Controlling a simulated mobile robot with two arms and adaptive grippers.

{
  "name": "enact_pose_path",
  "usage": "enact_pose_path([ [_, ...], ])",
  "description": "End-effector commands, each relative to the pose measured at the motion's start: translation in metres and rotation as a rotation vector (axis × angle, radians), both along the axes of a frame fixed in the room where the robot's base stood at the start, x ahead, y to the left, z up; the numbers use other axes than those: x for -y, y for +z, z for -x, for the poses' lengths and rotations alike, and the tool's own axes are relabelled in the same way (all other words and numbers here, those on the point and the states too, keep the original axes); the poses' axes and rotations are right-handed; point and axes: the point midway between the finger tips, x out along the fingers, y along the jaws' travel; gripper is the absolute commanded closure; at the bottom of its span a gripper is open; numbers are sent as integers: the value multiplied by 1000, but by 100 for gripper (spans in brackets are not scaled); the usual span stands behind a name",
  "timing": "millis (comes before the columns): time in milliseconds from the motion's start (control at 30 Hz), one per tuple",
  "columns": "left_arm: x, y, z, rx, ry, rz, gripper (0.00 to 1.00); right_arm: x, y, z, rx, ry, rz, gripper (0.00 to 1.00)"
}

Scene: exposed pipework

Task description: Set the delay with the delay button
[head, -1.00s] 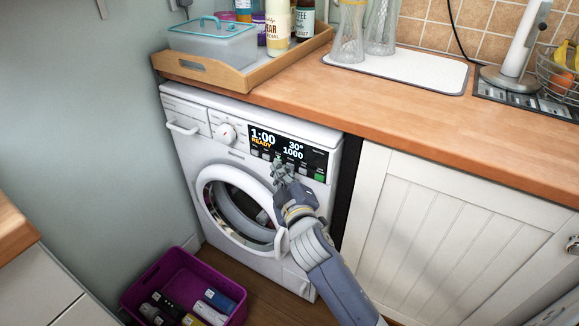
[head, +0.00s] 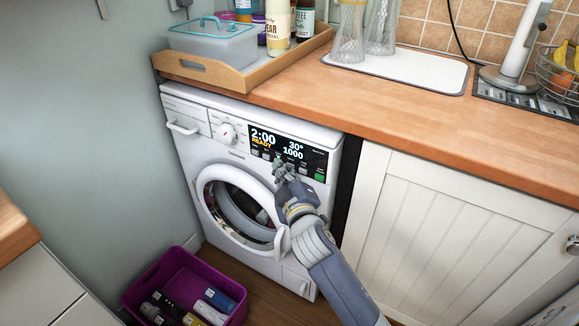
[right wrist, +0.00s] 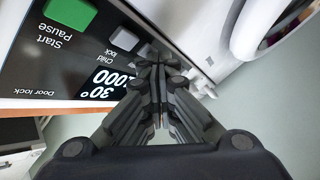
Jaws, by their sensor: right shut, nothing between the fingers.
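The white washing machine (head: 185,120) stands under the wooden counter. Its black display panel (head: 290,148) reads 2:00, READY, 30° and 1000. A row of small buttons runs below the readouts. My right gripper (head: 281,166) is shut and empty, its fingertips at this button row near the panel's middle. In the right wrist view, the closed fingertips (right wrist: 158,68) are close to the panel face, beside grey buttons. The fingers hide part of the row, and I cannot tell which button is the delay button or whether they touch it. The left gripper is out of view.
A green Start/Pause button (right wrist: 70,12) and a Child lock button (right wrist: 147,51) are close to the fingers. The round door (head: 200,190) is below the panel. A purple crate (head: 180,262) with bottles is on the floor. A wooden tray (head: 245,82) sits on the counter.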

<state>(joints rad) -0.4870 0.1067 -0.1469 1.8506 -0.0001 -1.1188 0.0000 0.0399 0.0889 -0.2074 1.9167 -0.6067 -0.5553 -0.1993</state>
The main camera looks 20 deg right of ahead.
Motion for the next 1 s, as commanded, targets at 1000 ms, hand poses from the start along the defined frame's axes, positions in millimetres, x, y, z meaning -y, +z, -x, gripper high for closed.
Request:
enact_pose_path([
  [1000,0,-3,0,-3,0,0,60,-26,-2,21,-2,0,-3,100],
])
